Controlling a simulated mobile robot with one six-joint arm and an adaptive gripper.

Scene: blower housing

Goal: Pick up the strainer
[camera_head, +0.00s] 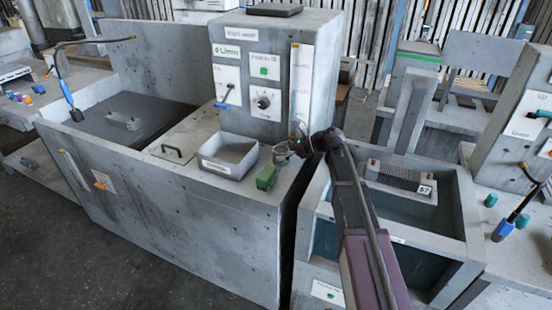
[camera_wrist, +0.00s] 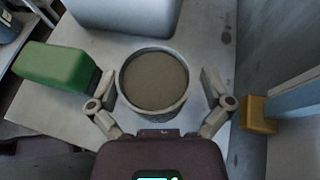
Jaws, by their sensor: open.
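The strainer appears to be the round grey cup with a brownish, mesh-like inside (camera_wrist: 154,82) in the wrist view. It stands upright on the light grey counter top. In the head view it shows small and partly hidden (camera_head: 281,155) beside my gripper (camera_head: 297,145). In the wrist view my gripper (camera_wrist: 157,84) is open, with one finger on each side of the strainer. Gaps show between the fingers and its wall, so it is not gripped. I cannot tell the fingers' height against the rim.
A green block (camera_head: 266,177) lies left of the strainer. A grey open tray (camera_head: 231,158) stands behind it. A yellow block (camera_wrist: 258,115) is close to the right finger. The concrete control housing (camera_head: 270,75) rises behind; a water-filled basin (camera_head: 398,237) is to the right.

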